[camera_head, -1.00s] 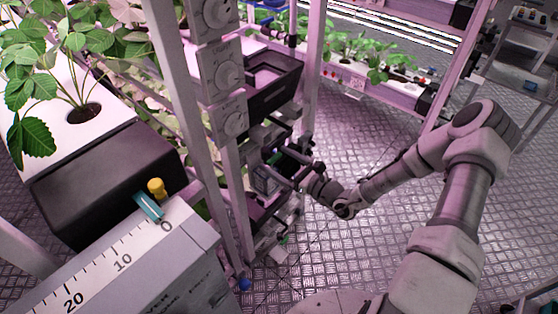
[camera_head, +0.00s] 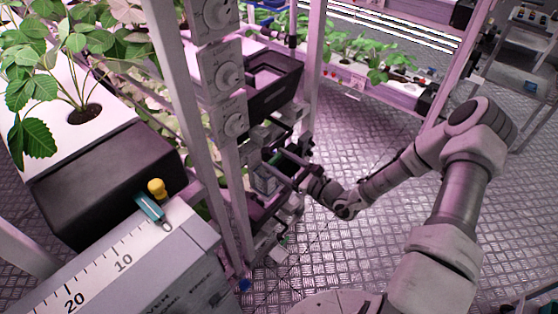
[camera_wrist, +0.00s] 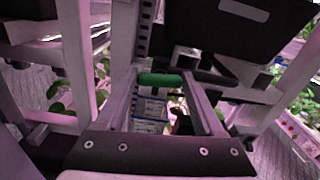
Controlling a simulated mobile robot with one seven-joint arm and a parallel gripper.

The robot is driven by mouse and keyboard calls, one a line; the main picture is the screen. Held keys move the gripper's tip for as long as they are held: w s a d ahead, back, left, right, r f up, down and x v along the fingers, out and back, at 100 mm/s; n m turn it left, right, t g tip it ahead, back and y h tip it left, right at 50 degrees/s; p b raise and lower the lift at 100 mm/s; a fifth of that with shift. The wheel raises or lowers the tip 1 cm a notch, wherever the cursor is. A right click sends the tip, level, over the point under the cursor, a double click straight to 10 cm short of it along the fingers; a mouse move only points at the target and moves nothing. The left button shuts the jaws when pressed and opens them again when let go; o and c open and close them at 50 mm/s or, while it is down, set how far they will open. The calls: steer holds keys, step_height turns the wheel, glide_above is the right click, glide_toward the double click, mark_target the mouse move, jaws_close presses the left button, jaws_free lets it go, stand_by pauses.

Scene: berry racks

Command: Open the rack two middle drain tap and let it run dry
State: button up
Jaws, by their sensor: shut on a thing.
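A green handle (camera_wrist: 160,79) lies crosswise between my fingertips in the wrist view, and I take it for the drain tap lever. My gripper (camera_wrist: 161,82) is shut on it. In the head view my gripper (camera_head: 283,160) reaches into the rack below a black tank, and the green handle is mostly hidden by the fingers there. The tap body and its outlet are too small and dark to tell apart. I cannot see whether water runs.
The black tank (camera_head: 272,88) hangs above my gripper, close to it. Rack posts (camera_head: 313,80) stand beside the arm. Grey dial boxes (camera_head: 229,118) are on the left post. A labelled clear container (camera_wrist: 150,112) shows beyond my fingers. The metal floor (camera_head: 365,255) is open at right.

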steer(key=n, duration=0.4)
steer(key=shift+s+a, duration=0.1)
steer(key=n+b, duration=0.1)
steer(key=n, duration=0.4)
steer(key=shift+f, duration=0.15)
steer(key=n+b, duration=0.2)
steer(key=n, duration=0.2)
steer(key=shift+f+b, duration=0.15)
steer(key=shift+b, duration=0.15)
steer(key=shift+n+b, duration=1.2)
steer(key=shift+n, duration=0.6)
steer(key=o, duration=1.4)
steer(key=shift+s, duration=0.1)
